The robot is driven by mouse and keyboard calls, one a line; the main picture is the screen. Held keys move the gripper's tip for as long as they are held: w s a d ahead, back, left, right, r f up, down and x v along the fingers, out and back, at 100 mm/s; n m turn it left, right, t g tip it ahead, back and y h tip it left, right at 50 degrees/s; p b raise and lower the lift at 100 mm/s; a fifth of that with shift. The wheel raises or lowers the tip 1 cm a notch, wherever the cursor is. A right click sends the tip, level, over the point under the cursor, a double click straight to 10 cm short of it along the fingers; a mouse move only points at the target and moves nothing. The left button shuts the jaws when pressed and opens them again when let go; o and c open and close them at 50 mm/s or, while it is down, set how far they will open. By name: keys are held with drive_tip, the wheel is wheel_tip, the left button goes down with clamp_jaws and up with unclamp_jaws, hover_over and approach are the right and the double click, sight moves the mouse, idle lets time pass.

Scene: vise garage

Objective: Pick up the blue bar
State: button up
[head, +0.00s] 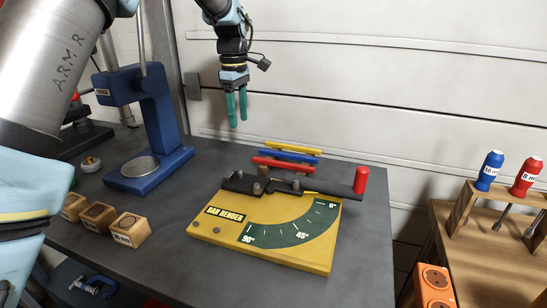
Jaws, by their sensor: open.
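The three bars lie close together, roughly side by side. My gripper (237,112) hangs above the bench, to the left of and higher than the bars. Its two green fingers point down, apart and empty. The whole length of the blue bar shows, except where the neighbouring bars may cover its lower edges.
The yellow bar bender (262,225), with a dark lever and red handle (361,180), stands in front of the bars. A blue press (153,120) stands left. Wooden blocks (130,229) sit at the front left. A rack with screwdrivers (488,172) is at right.

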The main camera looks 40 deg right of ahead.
drive_tip(key=s+d+n, duration=0.1)
drive_tip(key=s+d, duration=0.5)
drive_tip(key=d, duration=0.3)
hover_over(280, 152)
drive_tip(key=f, duration=0.2)
drive_tip(key=f+p, duration=0.1)
drive_tip(key=f, duration=0.2)
drive_tip(key=shift+w+a+f, duration=0.1)
drive_tip(key=shift+w+a, duration=0.1)
drive_tip(key=f, duration=0.1)
drive_tip(key=f+p, duration=0.2)
drive_tip(key=f, duration=0.1)
drive_tip(key=shift+s+d, duration=0.15)
drive_tip(key=shift+s, duration=0.1)
drive_tip(key=shift+f, duration=0.65)
clamp_jaws()
